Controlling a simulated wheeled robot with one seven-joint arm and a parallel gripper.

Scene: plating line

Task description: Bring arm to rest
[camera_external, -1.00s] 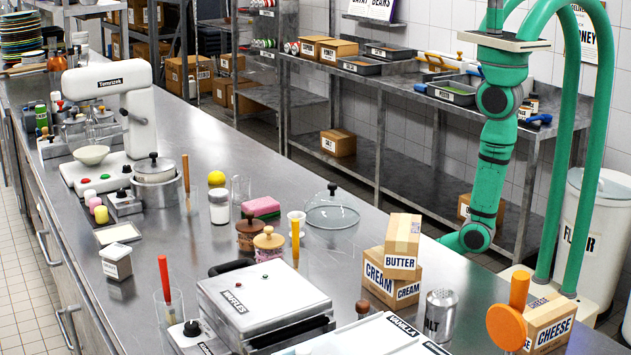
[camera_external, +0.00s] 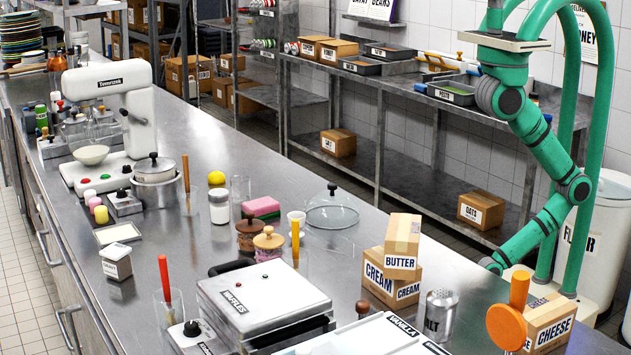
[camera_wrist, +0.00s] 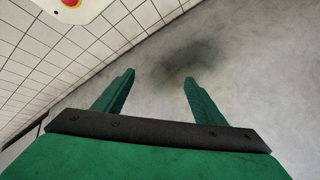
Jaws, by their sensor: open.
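My gripper (camera_wrist: 157,82) shows in the wrist view with its two green fingers spread apart and nothing between them.
A cream box (camera_external: 376,280) and a butter box (camera_external: 403,240) stand at the counter's right edge. A cheese box (camera_external: 550,322) sits nearer. A white flour bin (camera_external: 606,225) stands right of the arm. Steel shelving (camera_external: 400,185) with an oats box (camera_external: 481,210) lies behind.

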